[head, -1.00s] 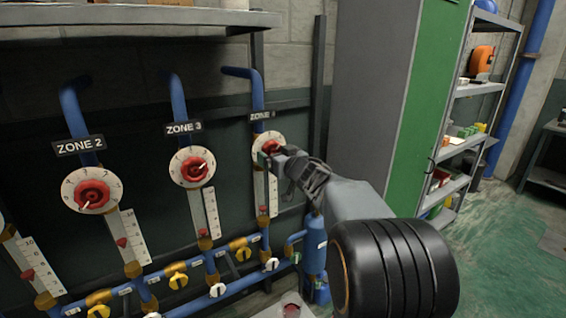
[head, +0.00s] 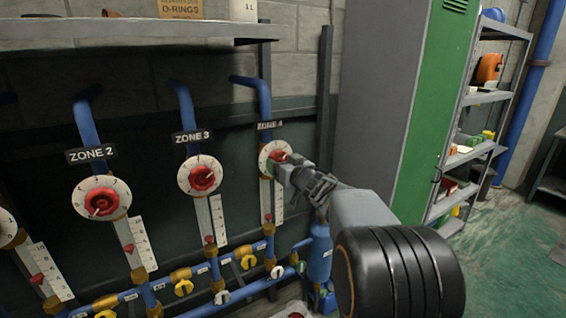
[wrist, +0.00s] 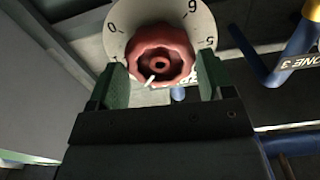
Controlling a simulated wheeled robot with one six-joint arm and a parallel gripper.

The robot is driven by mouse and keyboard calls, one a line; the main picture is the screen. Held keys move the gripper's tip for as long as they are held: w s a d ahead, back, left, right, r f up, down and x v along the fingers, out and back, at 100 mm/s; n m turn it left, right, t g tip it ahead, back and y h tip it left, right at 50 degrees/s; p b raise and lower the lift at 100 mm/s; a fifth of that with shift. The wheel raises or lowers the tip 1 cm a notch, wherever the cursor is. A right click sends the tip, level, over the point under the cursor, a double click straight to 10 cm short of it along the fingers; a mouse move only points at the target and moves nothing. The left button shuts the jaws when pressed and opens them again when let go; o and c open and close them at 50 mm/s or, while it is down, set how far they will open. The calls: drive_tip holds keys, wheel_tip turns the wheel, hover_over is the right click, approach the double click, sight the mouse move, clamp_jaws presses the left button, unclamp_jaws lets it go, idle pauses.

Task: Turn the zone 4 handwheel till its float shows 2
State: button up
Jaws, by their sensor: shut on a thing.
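The zone 4 handwheel is a red knob (wrist: 160,54) with a white pointer mark, on a white numbered dial (wrist: 203,27). In the wrist view the green fingers of my gripper (wrist: 160,85) stand on both sides of the knob and are shut on it. The white mark lies at the knob's lower edge in that view. In the head view my gripper (head: 285,170) covers part of the zone 4 dial (head: 265,158). The zone 4 float (head: 268,217) is a red marker low on its white scale (head: 279,200). Its numbers are too small to read.
The zone 3 dial (head: 185,172) and zone 2 dial (head: 85,195) stand to the left with their own scales. A blue cylinder (head: 320,255) stands below right. A grey cabinet (head: 378,100) is close on the right. A shelf (head: 150,30) runs above the pipes.

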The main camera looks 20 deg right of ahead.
drive_tip(key=shift+m+p, duration=0.6)
drive_tip(key=shift+p, duration=0.4)
drive_tip(key=o, duration=0.9)
drive_tip(key=shift+f, duration=0.1)
drive_tip(key=s+p, duration=0.1)
drive_tip(key=s, duration=0.6)
drive_tip(key=shift+d, duration=0.4)
